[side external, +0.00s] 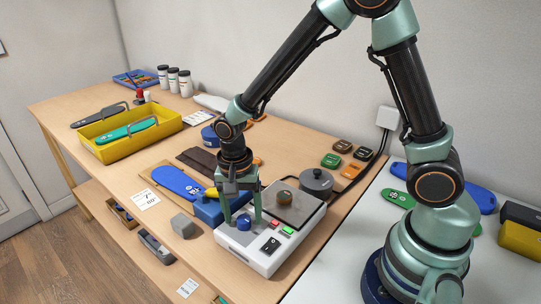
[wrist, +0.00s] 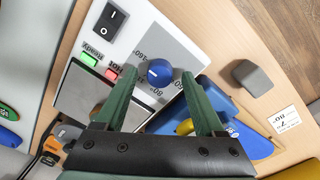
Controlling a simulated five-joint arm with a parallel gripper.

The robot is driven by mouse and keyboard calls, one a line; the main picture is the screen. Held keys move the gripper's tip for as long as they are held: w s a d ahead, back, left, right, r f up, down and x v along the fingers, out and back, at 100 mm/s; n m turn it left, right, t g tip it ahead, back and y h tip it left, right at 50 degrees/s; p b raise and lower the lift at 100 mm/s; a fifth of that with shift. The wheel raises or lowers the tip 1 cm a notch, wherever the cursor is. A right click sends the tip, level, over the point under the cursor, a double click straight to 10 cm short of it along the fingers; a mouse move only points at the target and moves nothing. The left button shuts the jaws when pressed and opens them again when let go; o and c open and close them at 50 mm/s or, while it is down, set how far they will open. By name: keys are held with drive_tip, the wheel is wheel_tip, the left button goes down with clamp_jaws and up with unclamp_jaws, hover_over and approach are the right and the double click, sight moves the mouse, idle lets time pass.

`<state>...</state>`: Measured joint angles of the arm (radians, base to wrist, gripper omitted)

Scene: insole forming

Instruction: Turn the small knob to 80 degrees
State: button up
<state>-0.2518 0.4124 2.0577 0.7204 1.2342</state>
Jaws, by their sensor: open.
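The small blue knob (side external: 243,223) sits on the front panel of a white heater box (side external: 262,262). In the wrist view the knob (wrist: 160,72) has a small pale mark on its top, and printed dial numbers, including 160 and 80, lie beside it. The exact setting is too small to read. My gripper (side external: 242,220) points down over the panel, its green fingers on either side of the knob. In the wrist view my gripper (wrist: 158,75) is open, with gaps between fingers and knob; contact is not visible.
A black rocker switch (side external: 271,245), a green lamp (side external: 288,230) and a red lamp (side external: 275,235) share the panel. A grey plate (side external: 302,212) with a brown round knob lies behind. A blue block (side external: 207,212) stands close at left, and a grey block (side external: 183,225) farther left.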

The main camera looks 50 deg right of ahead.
drive_tip(key=shift+f, duration=0.25)
clamp_jaws()
